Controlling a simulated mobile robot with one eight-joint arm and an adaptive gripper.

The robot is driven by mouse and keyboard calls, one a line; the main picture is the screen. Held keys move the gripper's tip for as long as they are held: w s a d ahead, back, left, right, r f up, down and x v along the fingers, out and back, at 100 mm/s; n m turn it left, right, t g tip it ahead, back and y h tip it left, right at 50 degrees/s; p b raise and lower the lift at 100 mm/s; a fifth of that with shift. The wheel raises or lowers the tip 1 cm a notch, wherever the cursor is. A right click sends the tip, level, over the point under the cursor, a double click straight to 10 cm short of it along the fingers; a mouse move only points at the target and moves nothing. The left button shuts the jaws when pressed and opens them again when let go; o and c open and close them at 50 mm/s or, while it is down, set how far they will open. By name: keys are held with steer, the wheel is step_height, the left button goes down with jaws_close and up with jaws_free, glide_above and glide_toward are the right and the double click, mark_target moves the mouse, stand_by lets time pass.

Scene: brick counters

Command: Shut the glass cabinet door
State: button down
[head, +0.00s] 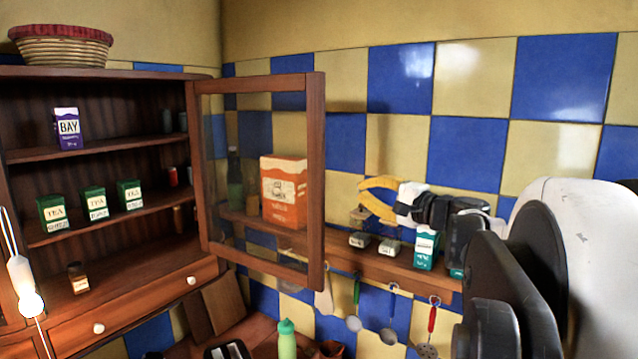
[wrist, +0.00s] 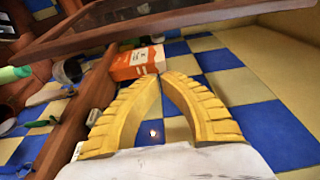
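The glass cabinet door (head: 315,180) has a brown wooden frame and stands open, swung out from the right side of the cabinet (head: 95,73). The shelf and an orange box show through its glass. In the wrist view, the door frame (wrist: 150,24) crosses the top. My gripper (head: 362,186) has yellow curved fingers and is right of the door's free edge, apart from it in the picture. In the wrist view, the fingertips (wrist: 160,76) meet with nothing between them, so it is shut and empty.
A wall shelf (head: 385,267) carries an orange box (head: 284,192), a dark green bottle (head: 235,180) and small containers. Utensils hang below it. The cabinet shelves hold green tea tins (head: 95,203) and a purple box (head: 68,129). A green bottle (head: 287,339) stands below the door.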

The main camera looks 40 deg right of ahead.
steer(key=w+a+p, duration=0.2)
steer(key=w+a, duration=0.2)
steer(key=w, duration=0.2)
steer(key=shift+w, duration=0.4)
steer(key=shift+s+a, duration=0.15)
steer(key=shift+a, duration=0.05)
